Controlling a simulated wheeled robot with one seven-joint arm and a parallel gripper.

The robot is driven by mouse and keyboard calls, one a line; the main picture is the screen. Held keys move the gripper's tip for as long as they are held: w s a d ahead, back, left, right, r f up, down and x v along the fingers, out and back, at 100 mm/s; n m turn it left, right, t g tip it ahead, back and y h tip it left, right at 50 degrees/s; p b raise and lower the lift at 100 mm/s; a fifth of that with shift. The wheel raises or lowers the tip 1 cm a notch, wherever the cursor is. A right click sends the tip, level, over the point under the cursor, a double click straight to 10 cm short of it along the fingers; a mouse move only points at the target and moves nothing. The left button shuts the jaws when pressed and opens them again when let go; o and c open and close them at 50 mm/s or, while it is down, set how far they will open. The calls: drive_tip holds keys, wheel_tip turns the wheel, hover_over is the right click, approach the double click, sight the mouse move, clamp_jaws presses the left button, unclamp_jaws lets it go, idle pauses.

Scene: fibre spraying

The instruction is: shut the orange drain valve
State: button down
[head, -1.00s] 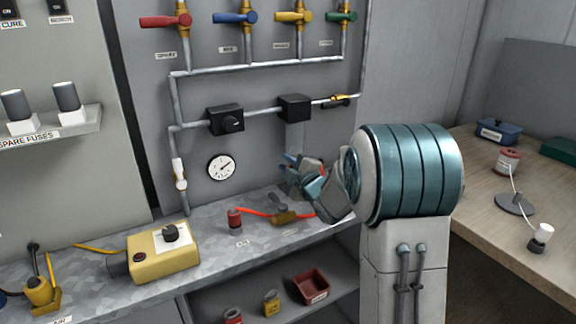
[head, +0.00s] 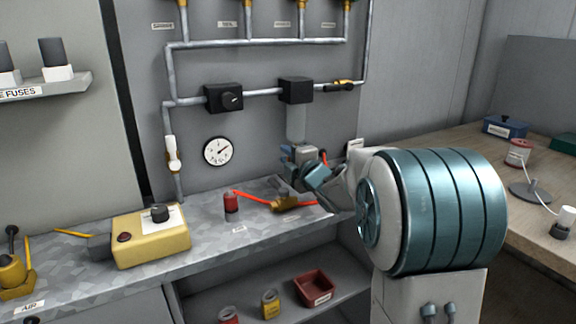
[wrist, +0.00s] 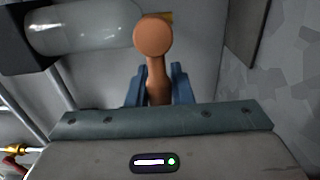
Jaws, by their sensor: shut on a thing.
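The drain valve's orange-brown handle (wrist: 156,40) shows in the wrist view, with a round end facing the camera. It stands next to the clear filter bowl (wrist: 82,28). My gripper (wrist: 157,88) has its two blue fingers on either side of the handle's stem and is shut on it. In the head view my gripper (head: 300,163) is just below the filter bowl (head: 296,123), which hangs under a black block (head: 296,90). My gripper hides the drain valve in that view.
A bench (head: 75,275) runs below, carrying a yellow box (head: 150,241), a red can (head: 231,203) and a brass fitting (head: 285,204) with an orange hose. A gauge (head: 217,151) and pipes are on the wall. A wooden table (head: 450,155) is at the right.

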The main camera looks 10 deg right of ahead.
drive_tip(key=shift+f, duration=0.1)
drive_tip(key=c, duration=1.3)
unclamp_jaws()
drive_tip(key=v, duration=1.4)
